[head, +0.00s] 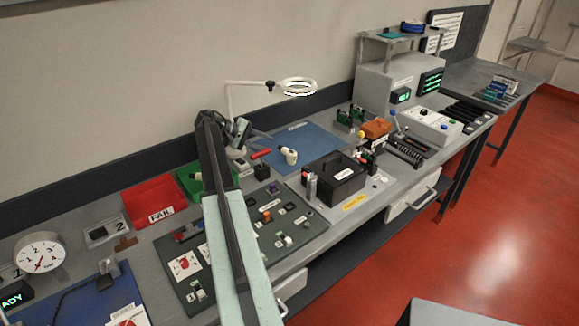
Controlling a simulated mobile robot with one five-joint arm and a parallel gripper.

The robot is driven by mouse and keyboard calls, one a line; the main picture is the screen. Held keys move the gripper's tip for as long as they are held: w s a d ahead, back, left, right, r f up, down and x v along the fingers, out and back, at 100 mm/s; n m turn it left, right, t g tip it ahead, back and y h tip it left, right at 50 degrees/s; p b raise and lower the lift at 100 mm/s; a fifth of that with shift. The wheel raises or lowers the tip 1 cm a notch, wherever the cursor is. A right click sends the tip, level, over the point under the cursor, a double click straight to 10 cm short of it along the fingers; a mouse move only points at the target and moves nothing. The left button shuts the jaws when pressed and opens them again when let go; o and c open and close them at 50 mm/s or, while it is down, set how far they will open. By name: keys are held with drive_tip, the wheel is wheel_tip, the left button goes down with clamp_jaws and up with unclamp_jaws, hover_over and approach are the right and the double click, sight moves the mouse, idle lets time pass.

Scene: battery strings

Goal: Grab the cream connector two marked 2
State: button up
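Several small white or cream pieces are in the head view, and I cannot read a 2 on any of them. One white piece (288,155) is by the blue mat, and another small white piece (199,294) is on the dark green board (170,252). A further small white piece (288,240) is on the board's right part. My gripper (241,139) is at the far end of my raised arm, above the back of the bench. Its fingers are too small to tell open from shut. My arm hides part of the board and the green bin.
A red FAIL bin (152,203) and green bin (190,180) stand at the back left. A black box (333,178) is right of the board. A ring lamp (297,87) rises behind the blue mat (325,143). A grey plate marked 2 (101,238) lies left.

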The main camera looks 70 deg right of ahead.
sight(281, 149)
drive_tip(key=shift+w, duration=0.1)
drive_tip(key=shift+b+x, duration=0.6)
drive_tip(key=shift+x, duration=0.35)
drive_tip(key=shift+s+d+f, duration=0.1)
drive_tip(key=shift+s+f, duration=0.05)
drive_tip(key=shift+s, duration=0.2)
drive_tip(key=b+x, duration=0.2)
drive_tip(key=x, duration=0.3)
drive_tip(key=shift+s+a+f+b, duration=0.1)
drive_tip(key=shift+a+b, duration=0.1)
drive_tip(key=shift+b, duration=0.15)
drive_tip(key=shift+s+d, duration=0.1)
clamp_jaws()
